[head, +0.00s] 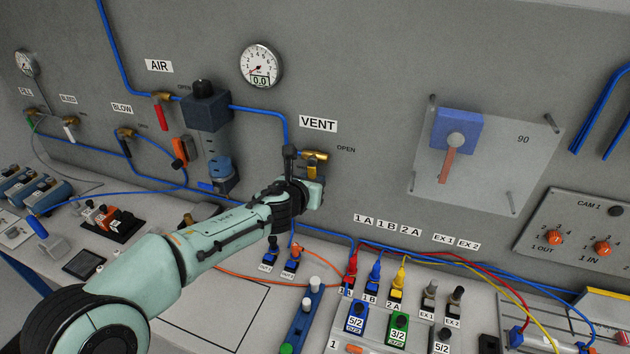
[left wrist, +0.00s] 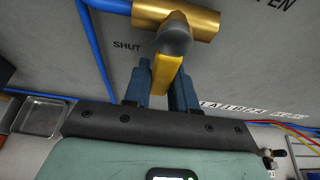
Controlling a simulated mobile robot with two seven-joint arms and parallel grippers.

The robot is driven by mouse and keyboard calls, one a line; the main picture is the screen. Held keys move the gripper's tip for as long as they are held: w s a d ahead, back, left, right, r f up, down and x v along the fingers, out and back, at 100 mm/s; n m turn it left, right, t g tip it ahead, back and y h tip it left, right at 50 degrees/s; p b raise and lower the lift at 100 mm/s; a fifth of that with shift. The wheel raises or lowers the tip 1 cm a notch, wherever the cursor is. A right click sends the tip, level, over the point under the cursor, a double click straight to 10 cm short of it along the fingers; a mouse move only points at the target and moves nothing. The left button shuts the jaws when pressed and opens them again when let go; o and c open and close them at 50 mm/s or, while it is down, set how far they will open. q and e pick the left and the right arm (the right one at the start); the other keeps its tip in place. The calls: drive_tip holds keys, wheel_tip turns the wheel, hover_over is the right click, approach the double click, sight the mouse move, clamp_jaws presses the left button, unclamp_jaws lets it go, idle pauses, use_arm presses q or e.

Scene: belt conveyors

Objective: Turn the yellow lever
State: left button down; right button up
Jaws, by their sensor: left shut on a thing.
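The yellow lever (head: 312,168) is on the brass vent valve (head: 315,155) on the grey wall panel, below the VENT label. In the left wrist view the yellow lever (left wrist: 166,76) hangs down from the brass valve body (left wrist: 195,20), between SHUT and OPEN markings. My left gripper (left wrist: 168,82) is shut on the lever, one blue finger on each side of it. In the head view my left gripper (head: 308,186) is at the valve, and its wrist hides part of the lever. My right gripper is not in view.
A blue hose (head: 262,109) runs along the wall to the valve. A gauge (head: 260,65) is above left, and a dark regulator (head: 206,108) is to the left. Coloured plugs and hoses (head: 376,270) crowd the bench below right. The wall right of the valve is bare up to a clear plate (head: 480,185).

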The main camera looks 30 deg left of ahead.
use_arm(q)
drive_tip(key=shift+a, duration=0.1)
idle(0.4)
drive_tip(key=c, duration=1)
unclamp_jaws()
drive_tip(key=p+v, duration=0.3)
drive_tip(key=v, duration=1)
drive_tip(key=shift+s, duration=0.25)
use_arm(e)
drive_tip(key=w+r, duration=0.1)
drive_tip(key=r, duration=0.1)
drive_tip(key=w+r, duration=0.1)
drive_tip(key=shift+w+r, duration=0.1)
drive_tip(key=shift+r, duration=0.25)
